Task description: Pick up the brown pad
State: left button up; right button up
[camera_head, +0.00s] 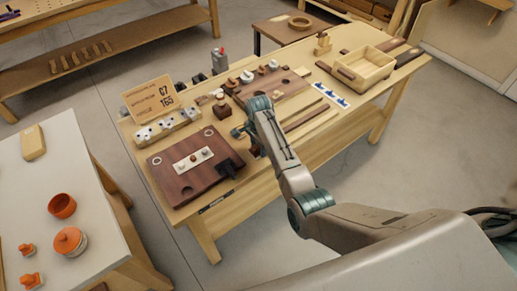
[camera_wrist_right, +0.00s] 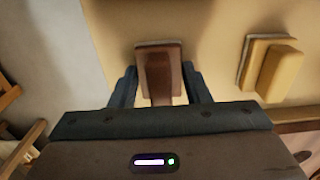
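The brown pad (camera_wrist_right: 160,68) shows in the right wrist view as a small block with a lighter brown base edge. It lies on the pale wooden bench top, directly ahead of my right gripper (camera_wrist_right: 160,90). The gripper's two dark fingers are apart, one on each side of the pad's near part, and do not look closed on it. In the head view my right gripper (camera_head: 241,131) is low over the middle of the bench, and I cannot make out the pad there. My left gripper is not in view.
A yellow pad (camera_wrist_right: 272,68) lies to the right of the brown one in the wrist view.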

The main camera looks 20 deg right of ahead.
jog(key=shift+c, duration=0.4)
jog(key=shift+r+b, duration=0.3)
jog(key=shift+r, duration=0.25)
notch_tip(320, 180, up, 2)
jog(key=shift+w+r+b, duration=0.1)
jog(key=shift+r+b, duration=0.15)
jog(key=shift+b, duration=0.35)
jog(key=s+a+r+b, duration=0.1)
jog(key=s, duration=1.5)
jog(key=shift+a+r, duration=0.2)
jog(key=shift+r, duration=0.05)
